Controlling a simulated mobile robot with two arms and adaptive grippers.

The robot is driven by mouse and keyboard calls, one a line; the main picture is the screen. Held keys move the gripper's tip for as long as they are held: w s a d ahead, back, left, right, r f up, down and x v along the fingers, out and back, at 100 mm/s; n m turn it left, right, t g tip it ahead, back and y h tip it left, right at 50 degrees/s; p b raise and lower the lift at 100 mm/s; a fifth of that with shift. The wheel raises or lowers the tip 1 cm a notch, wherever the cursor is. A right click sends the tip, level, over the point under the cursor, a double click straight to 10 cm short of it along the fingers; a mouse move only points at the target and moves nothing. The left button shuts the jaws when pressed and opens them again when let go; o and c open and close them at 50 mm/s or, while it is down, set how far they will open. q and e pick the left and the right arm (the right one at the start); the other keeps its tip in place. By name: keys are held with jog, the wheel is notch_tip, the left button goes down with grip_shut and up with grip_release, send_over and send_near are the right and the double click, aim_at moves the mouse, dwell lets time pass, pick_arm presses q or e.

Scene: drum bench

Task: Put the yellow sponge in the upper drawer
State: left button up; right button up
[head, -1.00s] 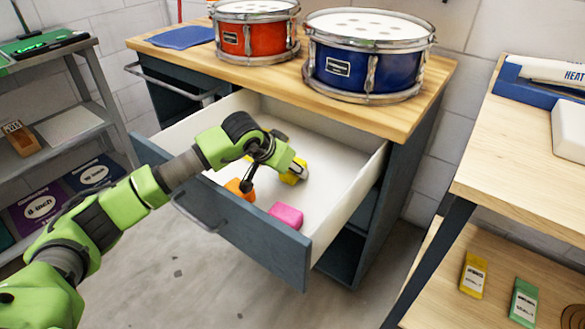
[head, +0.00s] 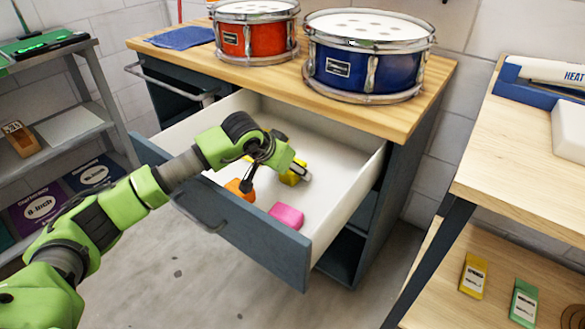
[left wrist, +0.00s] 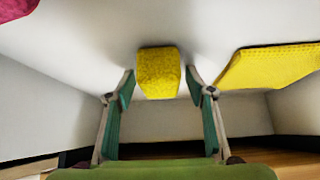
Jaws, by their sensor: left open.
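The upper drawer (head: 345,195) of the bench is pulled open. My left gripper (head: 274,174) is inside it, pointing down, with its fingers apart. A yellow sponge block (head: 290,178) is in the drawer by the fingertips. In the left wrist view the yellow sponge (left wrist: 158,72) lies between and just beyond the two open fingertips (left wrist: 160,84), with a gap visible on each side. A second, flatter yellow piece (left wrist: 270,66) shows to the right there. My right gripper is not in view.
An orange block (head: 238,188) and a pink block (head: 286,216) are also in the drawer. A red drum (head: 256,36) and a blue drum (head: 366,66) stand on the bench top. A shelf is at left, a wooden table (head: 520,165) at right. The drawer's right part is clear.

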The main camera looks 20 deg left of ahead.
pick_arm(q)
jog(key=v, duration=0.6)
jog(key=shift+r, duration=0.15)
jog(key=shift+s+a+r, duration=0.1)
jog(key=shift+s+r, duration=0.3)
jog(key=shift+s, duration=0.05)
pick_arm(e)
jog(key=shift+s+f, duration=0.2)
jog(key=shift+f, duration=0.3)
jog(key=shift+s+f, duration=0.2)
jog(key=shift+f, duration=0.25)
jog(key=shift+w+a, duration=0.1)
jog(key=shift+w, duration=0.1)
